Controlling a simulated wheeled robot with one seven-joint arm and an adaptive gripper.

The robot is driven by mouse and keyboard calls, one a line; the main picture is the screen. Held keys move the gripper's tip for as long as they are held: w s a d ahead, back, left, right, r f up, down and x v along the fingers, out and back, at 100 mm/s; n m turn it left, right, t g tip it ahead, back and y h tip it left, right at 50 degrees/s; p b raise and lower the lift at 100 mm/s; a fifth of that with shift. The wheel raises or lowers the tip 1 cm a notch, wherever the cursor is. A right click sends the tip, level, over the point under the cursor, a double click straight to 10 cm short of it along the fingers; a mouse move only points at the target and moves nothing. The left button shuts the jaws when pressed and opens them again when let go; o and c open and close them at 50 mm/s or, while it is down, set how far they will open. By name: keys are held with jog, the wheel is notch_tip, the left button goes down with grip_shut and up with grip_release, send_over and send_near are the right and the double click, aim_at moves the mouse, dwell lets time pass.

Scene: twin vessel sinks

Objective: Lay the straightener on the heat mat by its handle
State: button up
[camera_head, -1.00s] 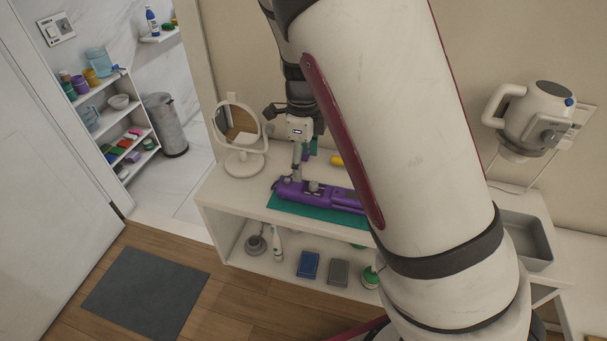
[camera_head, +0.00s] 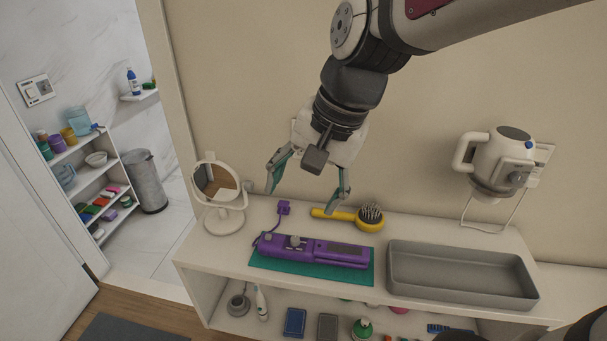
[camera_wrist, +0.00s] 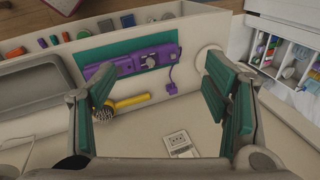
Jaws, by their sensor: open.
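The purple straightener (camera_head: 318,250) lies on the green heat mat (camera_head: 291,267) on the white counter, with its cord and plug (camera_head: 284,208) trailing behind it. In the wrist view the straightener (camera_wrist: 141,60) also rests on the mat (camera_wrist: 94,53). My gripper (camera_head: 305,195) is open and empty, raised above the back of the counter, apart from the straightener. In the wrist view its two fingers (camera_wrist: 165,95) are spread wide, and the left one overlaps the straightener's end in the picture.
A yellow hairbrush (camera_head: 343,214) lies behind the straightener. A round mirror (camera_head: 222,193) stands at the left and a grey tray (camera_head: 460,272) at the right. A white kettle-like appliance (camera_head: 496,160) is on the wall. Several small items sit on the lower shelf (camera_head: 275,313).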

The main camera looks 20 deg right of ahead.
jog(key=s+d+r+n+t+h, duration=0.1)
jog(key=s+r+n+t+h, duration=0.1)
jog(key=s+n, duration=0.6)
jog(key=shift+s+d+r+n+t, duration=0.15)
jog(key=shift+s+r+n+t, duration=0.25)
jog(key=shift+r, duration=0.45)
